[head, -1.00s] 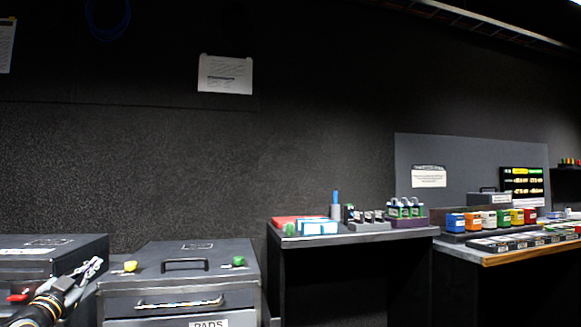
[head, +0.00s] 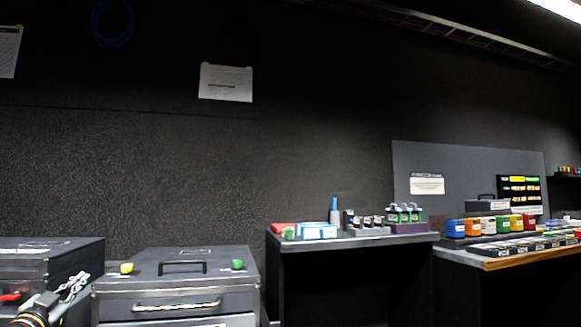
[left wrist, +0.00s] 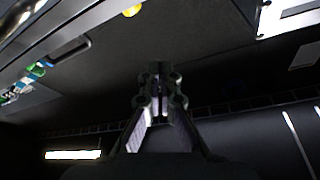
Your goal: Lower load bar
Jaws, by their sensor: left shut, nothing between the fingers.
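I cannot pick out a load bar with certainty in either view. A shiny bar handle (head: 176,306) runs across the front of the dark case (head: 222,268) at lower left; whether it is the load bar I cannot tell. My left gripper (head: 76,285) is at the lower left corner of the head view, just left of that case, pointing up and right. In the left wrist view its fingers (left wrist: 160,88) are together and empty, with dark surfaces around them. My right gripper is not in view.
The case has a black top handle (head: 182,266), a yellow knob (head: 127,268) and a green knob (head: 237,264). Another dark case (head: 50,250) with a red latch stands left. A dark table (head: 345,241) with small boxes and a wooden-edged counter (head: 520,260) stand right.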

